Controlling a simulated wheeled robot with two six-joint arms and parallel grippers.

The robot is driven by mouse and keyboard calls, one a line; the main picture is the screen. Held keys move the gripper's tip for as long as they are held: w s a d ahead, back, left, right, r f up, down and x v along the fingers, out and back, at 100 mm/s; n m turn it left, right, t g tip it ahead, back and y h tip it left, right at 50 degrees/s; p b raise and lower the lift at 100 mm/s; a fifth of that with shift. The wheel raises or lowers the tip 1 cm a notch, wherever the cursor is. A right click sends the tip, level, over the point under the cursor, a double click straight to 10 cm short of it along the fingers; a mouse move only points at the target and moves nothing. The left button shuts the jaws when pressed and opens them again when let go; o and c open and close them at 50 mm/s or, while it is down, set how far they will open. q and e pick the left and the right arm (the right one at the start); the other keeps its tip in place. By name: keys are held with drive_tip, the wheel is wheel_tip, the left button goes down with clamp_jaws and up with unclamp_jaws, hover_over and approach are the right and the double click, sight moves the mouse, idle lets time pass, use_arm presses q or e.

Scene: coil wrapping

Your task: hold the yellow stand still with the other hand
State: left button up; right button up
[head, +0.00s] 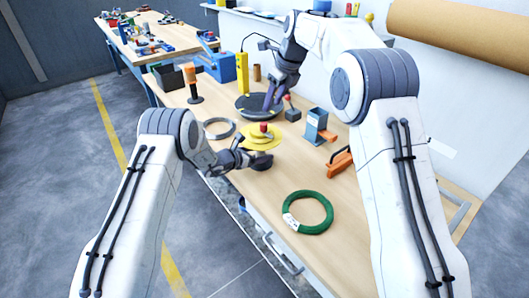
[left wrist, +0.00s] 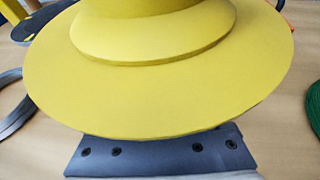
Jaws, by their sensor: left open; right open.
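The yellow stand (head: 250,142) has round stepped discs and a red knob on top, and stands upright near the table's front edge. It fills the upper part of the left wrist view (left wrist: 160,90). My left gripper (head: 262,162) is open, low at the stand's near side. In the left wrist view the stand's wide disc covers the fingertips, so I cannot tell whether they touch it. My right gripper (head: 270,100) is open, pointing down over the black round turntable (head: 246,105), beyond the stand.
A green coil (head: 328,218) with a white label lies at the near right. A grey wire ring (head: 205,131) lies left of the stand. Bare tabletop lies between stand and green coil.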

use_arm(q)
drive_tip(key=shift+x, duration=1.7)
clamp_jaws()
